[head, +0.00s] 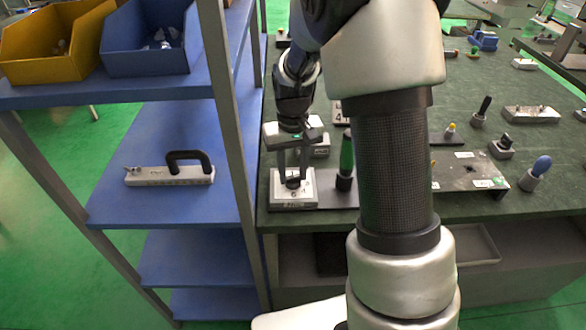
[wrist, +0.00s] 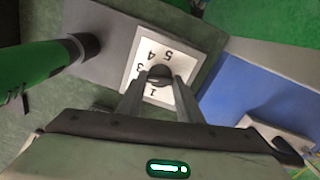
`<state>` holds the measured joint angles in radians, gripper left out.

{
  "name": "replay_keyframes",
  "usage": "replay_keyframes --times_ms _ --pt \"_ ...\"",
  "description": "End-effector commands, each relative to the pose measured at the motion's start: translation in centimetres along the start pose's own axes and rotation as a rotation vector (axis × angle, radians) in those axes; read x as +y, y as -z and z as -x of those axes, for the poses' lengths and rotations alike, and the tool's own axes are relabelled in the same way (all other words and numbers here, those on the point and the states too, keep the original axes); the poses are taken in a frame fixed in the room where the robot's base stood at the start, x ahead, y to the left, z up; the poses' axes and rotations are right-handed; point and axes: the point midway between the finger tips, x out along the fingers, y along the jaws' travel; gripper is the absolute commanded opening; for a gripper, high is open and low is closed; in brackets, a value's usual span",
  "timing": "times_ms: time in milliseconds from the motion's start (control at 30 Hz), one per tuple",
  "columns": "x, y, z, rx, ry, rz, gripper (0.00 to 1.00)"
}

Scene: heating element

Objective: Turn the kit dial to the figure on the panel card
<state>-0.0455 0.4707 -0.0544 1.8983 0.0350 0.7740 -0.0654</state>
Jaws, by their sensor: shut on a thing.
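The kit dial is a dark knob (head: 293,184) on a white figured plate (head: 306,194) at the table's near left corner. In the wrist view the plate (wrist: 143,45) shows the figures 5, 4, 3 and 1, partly covered by the knob (wrist: 159,71) and my fingers. My gripper (head: 292,174) reaches down from above and is shut on the knob; the wrist view shows its two fingers (wrist: 159,82) on either side. Which figure the dial points to cannot be made out. A white card (head: 338,114) with a 4 stands behind the dial, partly hidden by my arm.
A green-handled tool (head: 346,155) stands upright just right of the dial; its handle (wrist: 35,72) also shows in the wrist view. A blue shelf (head: 120,205) with a black-handled grey bar (head: 170,176) is at left. Several small fixtures fill the table's right side.

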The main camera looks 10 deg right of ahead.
Motion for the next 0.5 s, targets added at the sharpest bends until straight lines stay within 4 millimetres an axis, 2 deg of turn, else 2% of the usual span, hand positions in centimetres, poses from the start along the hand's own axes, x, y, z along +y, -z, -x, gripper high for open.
replay_keyframes --times_ms 500 --pt "0.00 0.07 0.24 0.002 0.000 -0.491 0.10"
